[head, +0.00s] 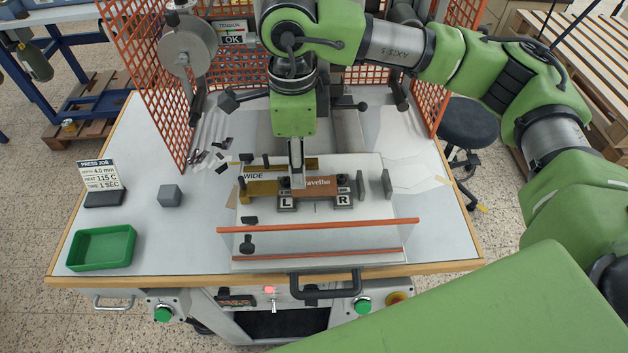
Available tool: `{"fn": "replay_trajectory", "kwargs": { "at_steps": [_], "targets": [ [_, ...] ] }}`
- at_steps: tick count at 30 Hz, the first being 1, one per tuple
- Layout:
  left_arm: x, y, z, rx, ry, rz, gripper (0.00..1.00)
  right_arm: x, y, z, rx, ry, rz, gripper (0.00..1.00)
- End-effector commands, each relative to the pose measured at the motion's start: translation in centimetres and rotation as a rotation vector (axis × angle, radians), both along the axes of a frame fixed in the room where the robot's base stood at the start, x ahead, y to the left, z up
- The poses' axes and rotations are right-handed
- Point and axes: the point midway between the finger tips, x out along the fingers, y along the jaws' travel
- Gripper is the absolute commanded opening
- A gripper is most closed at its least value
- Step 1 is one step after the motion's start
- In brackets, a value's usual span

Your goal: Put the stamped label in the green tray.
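The brown stamped label (318,189), with light lettering ending in "avelho", lies in the fixture on the press bed, between the blocks marked L and R. My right gripper (297,182) points straight down over the label's left part and covers the start of the lettering. Its tips look at or just above the label; I cannot tell whether they touch it or how far apart they are. The green tray (100,250) is on the table at the left front and is empty. My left gripper is not in view.
An orange bar (318,226) crosses in front of the fixture. Orange mesh guards (150,75) rise behind. The table around the tray is mostly clear.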

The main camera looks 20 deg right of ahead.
Motion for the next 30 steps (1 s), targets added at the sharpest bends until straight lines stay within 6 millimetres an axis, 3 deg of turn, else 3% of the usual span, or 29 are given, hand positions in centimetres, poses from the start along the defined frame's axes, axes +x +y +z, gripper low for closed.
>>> {"fn": "replay_trajectory", "kwargs": {
  "at_steps": [6,13,30],
  "targets": [
    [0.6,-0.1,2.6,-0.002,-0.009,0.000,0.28,-0.1,-0.5,-2.1,-0.002,0.006,0.000,0.39],
    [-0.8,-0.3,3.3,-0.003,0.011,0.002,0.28,-0.1,-0.4,-4.6,0.000,0.003,-0.001,0.39],
    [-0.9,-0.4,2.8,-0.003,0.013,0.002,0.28,0.0,-0.4,-5.0,0.000,0.001,0.000,0.39]
  ]
}}
